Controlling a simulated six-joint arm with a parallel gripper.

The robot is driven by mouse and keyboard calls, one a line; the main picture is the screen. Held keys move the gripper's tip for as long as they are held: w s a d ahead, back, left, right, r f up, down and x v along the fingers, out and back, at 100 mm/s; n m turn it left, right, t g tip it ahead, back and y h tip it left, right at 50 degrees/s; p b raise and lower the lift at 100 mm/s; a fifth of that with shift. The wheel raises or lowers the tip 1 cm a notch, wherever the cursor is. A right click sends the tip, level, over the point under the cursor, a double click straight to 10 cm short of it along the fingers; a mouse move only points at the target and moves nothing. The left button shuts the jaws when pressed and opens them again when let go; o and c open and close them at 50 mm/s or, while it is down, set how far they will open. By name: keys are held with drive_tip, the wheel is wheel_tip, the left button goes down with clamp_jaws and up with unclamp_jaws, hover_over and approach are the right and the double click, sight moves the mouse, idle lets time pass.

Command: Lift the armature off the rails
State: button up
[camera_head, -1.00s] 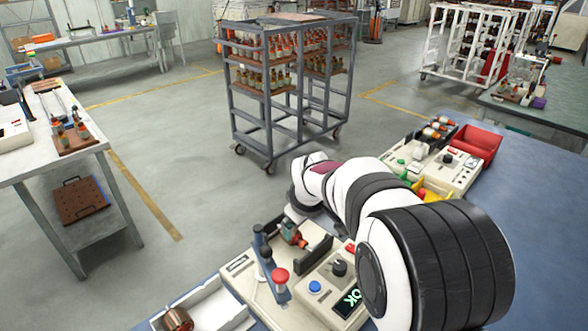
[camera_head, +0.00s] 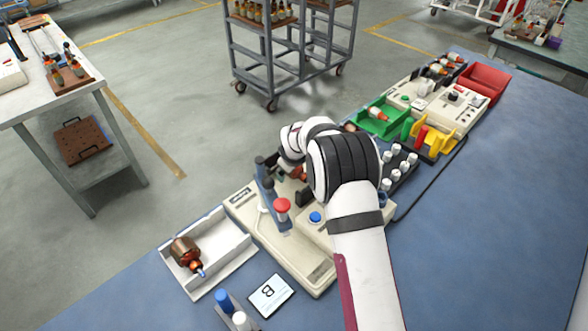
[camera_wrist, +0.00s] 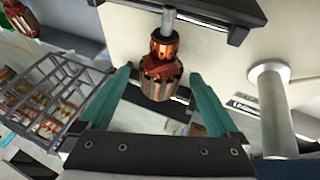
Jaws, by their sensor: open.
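The armature (camera_wrist: 163,70) has a copper-coloured body, an orange-red winding and a steel shaft. In the wrist view it lies between the two teal fingers of my gripper (camera_wrist: 160,76), which are open and apart from each other. A gap shows on both sides of it. Its shaft runs up to a dark rail block (camera_wrist: 215,8). In the head view the armature (camera_head: 299,174) is mostly hidden by my wrist, over the cream test station (camera_head: 285,250). I cannot tell there whether the fingers touch it.
A blue post and a red knob (camera_head: 282,205) stand left of my wrist. A white tray (camera_head: 238,262) holds another armature (camera_head: 186,252). A black rack of white-topped pegs (camera_head: 402,165) and a green bin (camera_head: 378,121) stand to the right. The blue table (camera_head: 480,220) is clear at right.

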clamp_jaws()
idle(0.3)
